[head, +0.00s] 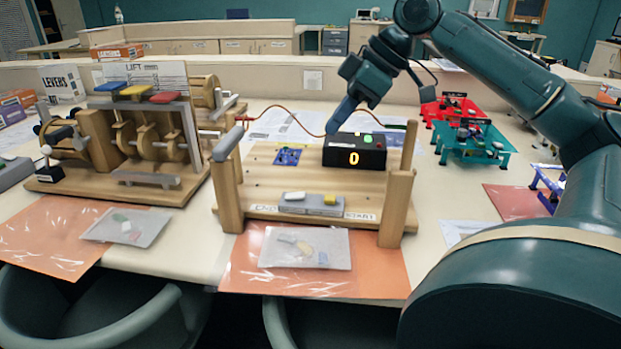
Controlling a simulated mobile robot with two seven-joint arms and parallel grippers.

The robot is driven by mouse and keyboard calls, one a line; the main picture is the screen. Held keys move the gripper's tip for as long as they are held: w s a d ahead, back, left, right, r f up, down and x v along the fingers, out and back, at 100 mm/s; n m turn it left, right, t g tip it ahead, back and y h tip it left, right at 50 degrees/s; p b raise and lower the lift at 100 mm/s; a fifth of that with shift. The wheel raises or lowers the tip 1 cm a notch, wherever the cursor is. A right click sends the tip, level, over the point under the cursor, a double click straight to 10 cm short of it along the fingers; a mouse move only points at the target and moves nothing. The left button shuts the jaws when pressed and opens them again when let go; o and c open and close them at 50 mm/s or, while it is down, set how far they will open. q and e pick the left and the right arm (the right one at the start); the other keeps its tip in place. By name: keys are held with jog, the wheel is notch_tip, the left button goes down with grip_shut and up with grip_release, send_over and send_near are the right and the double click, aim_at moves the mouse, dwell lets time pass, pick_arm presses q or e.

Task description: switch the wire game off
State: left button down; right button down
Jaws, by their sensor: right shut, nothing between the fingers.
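The wire game (258,187) is a wooden base with two posts on the table, with a thin red-brown wire (285,110) arching behind it. On its base is a black box (355,158) with a lit yellow "0" on its front and a green patch (368,139) on top. A grey strip (310,205) at the front carries a white button (294,196) and a yellow button (330,200); the right label seems to read "START". My right gripper (333,130) is shut and empty, pointing down by the box's back left corner; I cannot tell whether it touches. My left gripper is out of view.
A wooden lever machine (150,150) stands close on the left. A clear bag (305,248) lies on an orange sheet in front. Chairs stand at the front edge.

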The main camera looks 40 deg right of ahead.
jog(key=shift+f, duration=0.1)
jog(key=p, duration=0.4)
send_over(298, 195)
jog(key=s+d, duration=0.2)
jog(key=f, duration=0.7)
jog(key=shift+a+f, duration=0.15)
jog(key=shift+a, duration=0.05)
jog(key=shift+w+a+f, duration=0.25)
jog(key=shift+w+f, duration=0.1)
jog(key=shift+f, duration=0.2)
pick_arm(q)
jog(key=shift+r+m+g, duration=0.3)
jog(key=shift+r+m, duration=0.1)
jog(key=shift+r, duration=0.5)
pick_arm(e)
jog(key=shift+s+d+f, duration=0.1)
jog(key=shift+s+f, duration=0.05)
jog(key=shift+f, duration=0.8)
jog(key=shift+s+d+f, duration=0.1)
jog(key=shift+f, duration=0.8)
